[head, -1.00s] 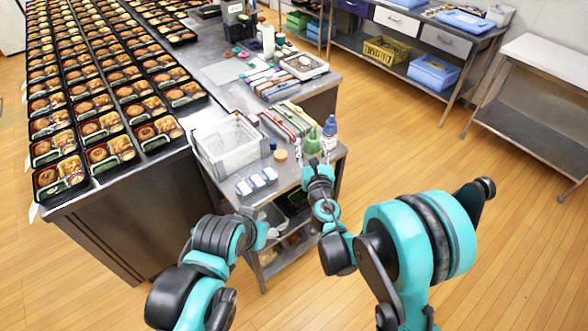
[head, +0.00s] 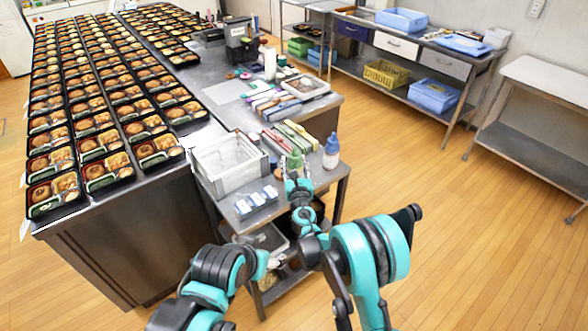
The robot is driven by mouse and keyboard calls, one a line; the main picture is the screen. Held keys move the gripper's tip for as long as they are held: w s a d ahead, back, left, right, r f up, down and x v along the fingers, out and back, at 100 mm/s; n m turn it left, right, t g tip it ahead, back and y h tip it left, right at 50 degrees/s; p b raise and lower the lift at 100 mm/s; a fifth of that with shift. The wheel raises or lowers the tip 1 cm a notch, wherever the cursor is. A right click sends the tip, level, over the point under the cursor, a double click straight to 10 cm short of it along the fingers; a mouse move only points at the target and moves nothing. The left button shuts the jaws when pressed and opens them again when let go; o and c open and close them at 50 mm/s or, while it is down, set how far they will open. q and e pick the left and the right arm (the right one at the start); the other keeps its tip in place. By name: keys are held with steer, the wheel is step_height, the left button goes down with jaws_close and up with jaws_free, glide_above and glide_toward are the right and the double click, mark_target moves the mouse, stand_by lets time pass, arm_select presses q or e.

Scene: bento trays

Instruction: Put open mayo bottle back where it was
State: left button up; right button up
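A green bottle (head: 294,159) is upright between the fingers of my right gripper (head: 294,176), over the near part of the small steel table (head: 240,227). The gripper appears shut on it. Its lower part is hidden by the fingers, and I cannot tell whether its base touches the table. A white bottle with a blue top (head: 331,152) stands upright to its right, near the table's right edge. No label can be read, so I cannot tell which bottle is mayo.
A white crate (head: 228,168) stands left of the green bottle, with small white-and-blue packs (head: 256,200) in front of it. Several long boxes (head: 292,135) lie behind the bottles. Filled bento trays (head: 107,172) cover the counter at left. Bare tabletop shows between the bottles.

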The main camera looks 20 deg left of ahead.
steer(key=shift+w+f, duration=0.1)
steer(key=shift+f, duration=0.75)
steer(key=shift+r, duration=0.1)
steer(key=o, duration=0.6)
steer(key=shift+o, duration=0.2)
